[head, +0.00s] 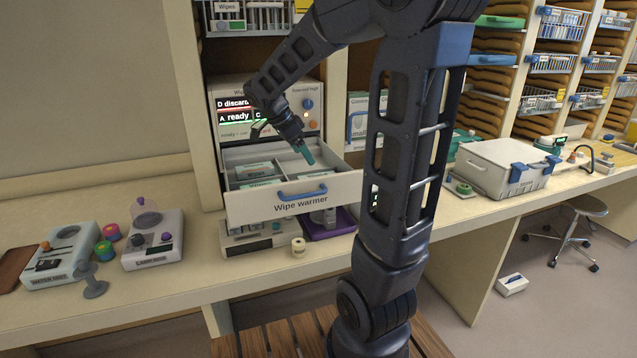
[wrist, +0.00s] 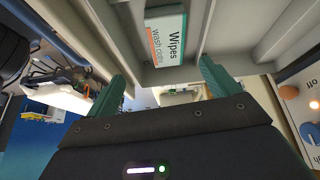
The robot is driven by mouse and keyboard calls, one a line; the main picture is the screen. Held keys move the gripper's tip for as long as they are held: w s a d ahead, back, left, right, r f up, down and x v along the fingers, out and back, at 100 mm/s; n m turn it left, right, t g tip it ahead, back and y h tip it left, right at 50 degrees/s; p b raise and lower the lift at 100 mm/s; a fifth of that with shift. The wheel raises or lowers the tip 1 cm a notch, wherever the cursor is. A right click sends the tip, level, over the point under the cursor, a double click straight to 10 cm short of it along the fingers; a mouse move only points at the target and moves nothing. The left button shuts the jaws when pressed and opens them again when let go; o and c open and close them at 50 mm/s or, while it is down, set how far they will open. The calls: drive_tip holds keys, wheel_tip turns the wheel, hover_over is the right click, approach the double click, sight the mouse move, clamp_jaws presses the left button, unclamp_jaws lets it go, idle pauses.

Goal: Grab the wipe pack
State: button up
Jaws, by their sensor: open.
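The wipe warmer's drawer (head: 318,204) is pulled out, with a blue handle and inner dividers. Labelled packs lie in its left part, a rear wipe pack (head: 254,171) and a front wipe pack (head: 262,184). My gripper (head: 307,155) points down over the drawer's right part, its teal fingers apart. In the wrist view, a white pack (wrist: 167,37) labelled "Wipes wash cloths", with green and orange bands, lies in a compartment beyond the fingertips. My gripper (wrist: 160,78) is open there, with nothing between its fingers. I cannot tell which head-view pack this is.
The warmer's screen (head: 234,110) reads "D discard" in red and "A ready" in green, with another entry partly hidden. My arm hides the counter right of the drawer. A small roll (head: 298,246) and a purple tray (head: 330,226) are below the drawer. Devices stand at left.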

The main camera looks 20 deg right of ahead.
sight(316, 174)
drive_tip(key=shift+w+f+m, duration=0.5)
drive_tip(key=shift+w, duration=0.15)
drive_tip(key=shift+d+x, duration=0.15)
drive_tip(key=shift+x, duration=2.35)
drive_tip(key=shift+d+x, duration=0.15)
drive_tip(key=shift+x, duration=2.35)
drive_tip(key=shift+w+r, duration=0.1)
drive_tip(key=shift+r, duration=0.05)
drive_tip(key=c, duration=1.1)
drive_tip(key=shift+r, duration=0.1)
